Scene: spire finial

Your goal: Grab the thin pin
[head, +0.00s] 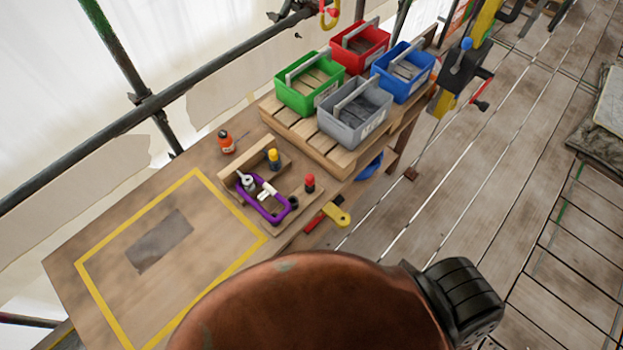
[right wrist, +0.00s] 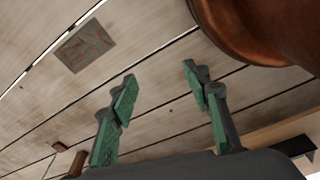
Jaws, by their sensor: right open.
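I cannot pick out a thin pin for certain in either view. A wooden holder (head: 285,217) on the table carries small parts: a grey-white piece (head: 248,182), a yellow-topped piece (head: 273,157), a red-topped piece (head: 309,184) and a purple loop (head: 272,215). My right gripper (right wrist: 160,88) has its green-padded fingers apart with nothing between them, above wooden planks in the right wrist view. A large copper rounded body (head: 310,305) fills the bottom of the head view and also shows beside the gripper (right wrist: 265,30). My left gripper is not in view.
The table (head: 75,255) has a yellow-outlined area (head: 100,293) with a grey patch (head: 160,240). An orange bottle (head: 226,141) stands near the holder. Green (head: 308,95), red (head: 345,60), blue (head: 402,88) and grey (head: 355,128) bins stand on a wooden crate. Scaffold pipes run at left.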

